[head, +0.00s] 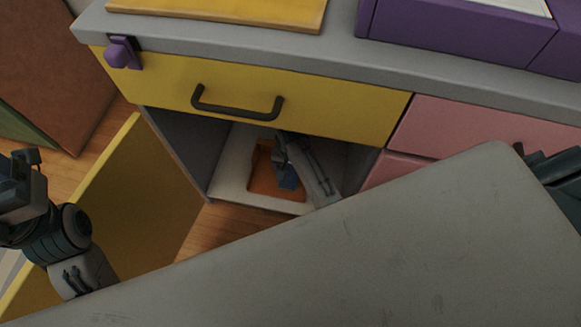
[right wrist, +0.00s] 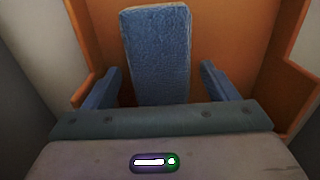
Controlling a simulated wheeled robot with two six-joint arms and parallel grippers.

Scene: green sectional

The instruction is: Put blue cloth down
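The blue cloth (right wrist: 157,45) looks like a stiff, narrow blue slab in the right wrist view. It stands out in front of the orange container (right wrist: 225,45). My right gripper (right wrist: 159,70) has its two blue fingers spread, one on each side of the cloth, with a visible gap on both sides. In the head view my right gripper (head: 284,168) reaches inside the open cabinet, over the orange container (head: 262,183); a small blue patch shows there, too small to tell cloth from finger. My left gripper (head: 22,170) is at the left edge, away from the cabinet; its fingers are unclear.
A yellow drawer (head: 240,95) with a dark handle is closed above the cabinet opening. The yellow cabinet door (head: 140,195) stands open at left. Pink drawers (head: 470,135) are at right. A grey counter (head: 290,45) carries a yellow board (head: 225,10) and a purple box (head: 450,35).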

